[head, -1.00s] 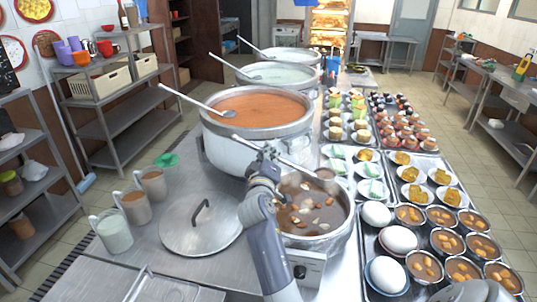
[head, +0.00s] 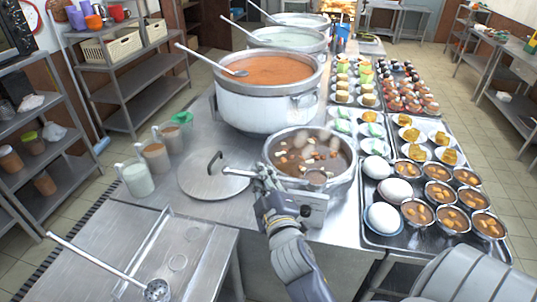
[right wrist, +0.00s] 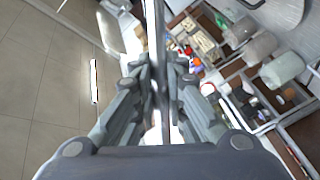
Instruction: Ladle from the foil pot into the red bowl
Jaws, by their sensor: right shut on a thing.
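The foil pot (head: 350,177) holds brown broth with pale and dark pieces and stands in front of the big pot of orange soup. My right gripper (head: 268,180) is beside its near left rim, shut on a ladle's metal handle (head: 236,172). The ladle's cup (head: 315,178) looks brown inside and is at the pot's near rim; I cannot tell its height above the rim. The right wrist view shows the fingers (right wrist: 160,75) closed around the handle. An orange-red bowl (head: 94,22) is on the left shelf; I cannot tell whether it is the red bowl. My left gripper is out of view.
A flat lid (head: 213,187) and several filled cups (head: 138,180) are left of the pot. The orange-soup pot (head: 268,108) stands behind. A skimmer (head: 156,290) lies at the near left.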

